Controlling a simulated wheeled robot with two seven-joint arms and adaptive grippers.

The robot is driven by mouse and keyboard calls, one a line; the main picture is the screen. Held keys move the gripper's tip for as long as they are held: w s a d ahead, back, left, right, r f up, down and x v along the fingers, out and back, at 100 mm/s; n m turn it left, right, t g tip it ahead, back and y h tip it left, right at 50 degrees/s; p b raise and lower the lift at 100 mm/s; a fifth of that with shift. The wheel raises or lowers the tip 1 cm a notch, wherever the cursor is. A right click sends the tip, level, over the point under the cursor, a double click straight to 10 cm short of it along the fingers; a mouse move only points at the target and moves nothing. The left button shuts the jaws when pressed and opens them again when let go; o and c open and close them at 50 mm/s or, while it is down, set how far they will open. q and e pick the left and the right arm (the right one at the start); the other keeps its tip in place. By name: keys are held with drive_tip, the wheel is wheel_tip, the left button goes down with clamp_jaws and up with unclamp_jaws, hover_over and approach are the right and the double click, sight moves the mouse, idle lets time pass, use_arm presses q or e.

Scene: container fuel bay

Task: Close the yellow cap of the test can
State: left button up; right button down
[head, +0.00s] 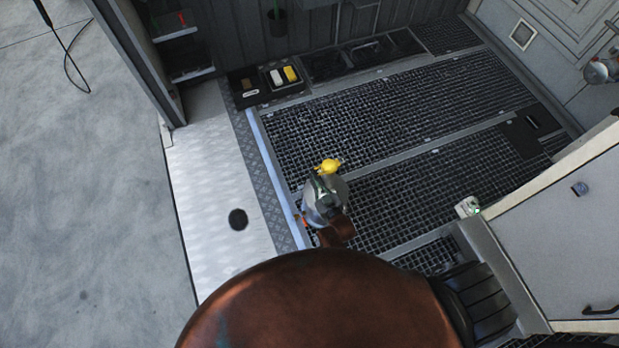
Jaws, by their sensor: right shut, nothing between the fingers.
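The test can (322,198) is a small silver, rounded metal vessel standing on the dark floor grating, near the grating's left edge. Its yellow cap (329,166) shows at the far side of the can's top; I cannot tell how far it is open. My right gripper (335,228) is at the near side of the can, small and partly hidden, next to a brown part. It is shut and empty; I cannot tell whether it touches the can. My left gripper is not in view. My large brown body hides the bottom middle.
A black tray (247,91) with small white and yellow items lies at the back left. Dark open bins (370,52) line the back wall. A pale cabinet (560,220) stands at the right. The grating (400,105) behind the can is clear, as is the concrete floor (80,180) at left.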

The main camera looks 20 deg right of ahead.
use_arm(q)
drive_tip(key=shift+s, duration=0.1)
use_arm(e)
drive_tip(key=a+v, duration=0.1)
drive_tip(key=v, duration=1.1)
drive_tip(key=s+d+f+g+p, duration=0.2)
drive_tip(key=s+f+g, duration=0.2)
drive_tip(key=s+f, duration=0.65)
drive_tip(key=s+d+f+g+p, duration=0.2)
drive_tip(key=s+f+g, duration=0.2)
drive_tip(key=s+f, duration=0.6)
use_arm(q)
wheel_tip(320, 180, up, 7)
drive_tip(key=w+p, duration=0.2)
drive_tip(key=p, duration=0.1)
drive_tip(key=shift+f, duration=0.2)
use_arm(e)
drive_tip(key=s+d+f+g, duration=0.2)
drive_tip(key=s+d+f, duration=0.1)
drive_tip(key=s, duration=0.6)
drive_tip(key=s+d+f+g, duration=0.2)
drive_tip(key=s+d, duration=0.1)
drive_tip(key=s, duration=0.6)
drive_tip(key=s+d+f+g+h, duration=0.1)
drive_tip(key=s+d+f+g, duration=0.2)
drive_tip(key=s, duration=0.7)
drive_tip(key=shift+f+m, duration=0.3)
drive_tip(key=shift+m, duration=0.1)
